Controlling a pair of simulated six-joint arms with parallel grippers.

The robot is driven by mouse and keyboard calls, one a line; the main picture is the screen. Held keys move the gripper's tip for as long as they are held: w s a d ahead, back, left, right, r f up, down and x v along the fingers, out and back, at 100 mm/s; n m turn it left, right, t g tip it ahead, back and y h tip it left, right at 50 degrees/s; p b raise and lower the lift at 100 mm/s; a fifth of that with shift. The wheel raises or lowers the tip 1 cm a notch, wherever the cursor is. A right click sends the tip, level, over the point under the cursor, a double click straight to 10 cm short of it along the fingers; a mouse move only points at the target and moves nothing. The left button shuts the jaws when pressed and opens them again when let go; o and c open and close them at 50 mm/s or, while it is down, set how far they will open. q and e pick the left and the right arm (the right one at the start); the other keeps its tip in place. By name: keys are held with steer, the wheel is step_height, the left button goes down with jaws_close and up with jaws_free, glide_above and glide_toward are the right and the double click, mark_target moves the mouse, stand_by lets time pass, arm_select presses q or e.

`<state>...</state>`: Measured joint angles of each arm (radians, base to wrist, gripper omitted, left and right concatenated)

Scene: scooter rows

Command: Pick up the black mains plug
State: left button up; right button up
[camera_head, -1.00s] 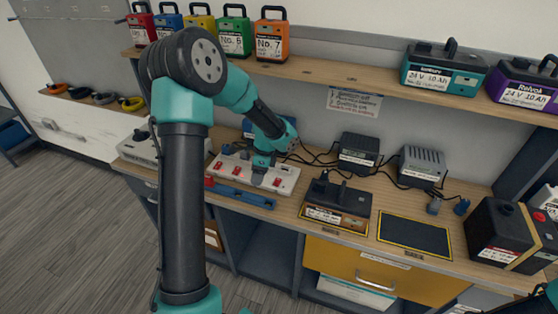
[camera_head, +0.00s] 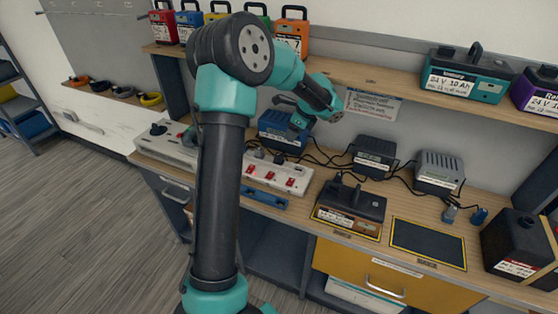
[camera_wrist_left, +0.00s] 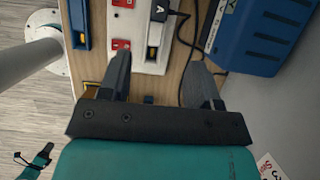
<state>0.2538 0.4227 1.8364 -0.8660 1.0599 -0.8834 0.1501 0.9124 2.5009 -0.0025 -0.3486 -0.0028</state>
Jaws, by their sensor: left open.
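The white power strip (camera_head: 278,176) with red switches lies on the bench; it also shows in the left wrist view (camera_wrist_left: 152,62). A black plug (camera_head: 260,153) shows at its back edge in the head view. I cannot tell which is the mains plug. A small teal arm part with a dark tip, probably my right gripper (camera_wrist_left: 37,160), shows far below.
A blue charger (camera_head: 283,132) stands behind the strip. Grey chargers (camera_head: 373,157) with loose black cables stand to its right. A black battery (camera_head: 350,205) sits on a yellow-edged pad. The dark mat (camera_head: 428,243) is empty. A shelf (camera_head: 390,75) overhangs the back.

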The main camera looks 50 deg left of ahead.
arm_select(q)
glide_toward(279, 154)
steer(key=x, duration=0.4)
steer(key=shift+s+d+f, duration=0.1)
steer(key=shift+d+f, duration=0.05)
steer(key=shift+f, duration=0.35)
steer(key=shift+a+x, duration=0.15)
steer(key=shift+x, duration=1.2)
steer(key=shift+a+x, duration=0.1)
steer(key=shift+x, duration=1.25)
steer(key=shift+r, duration=0.1)
steer(key=c, duration=1)
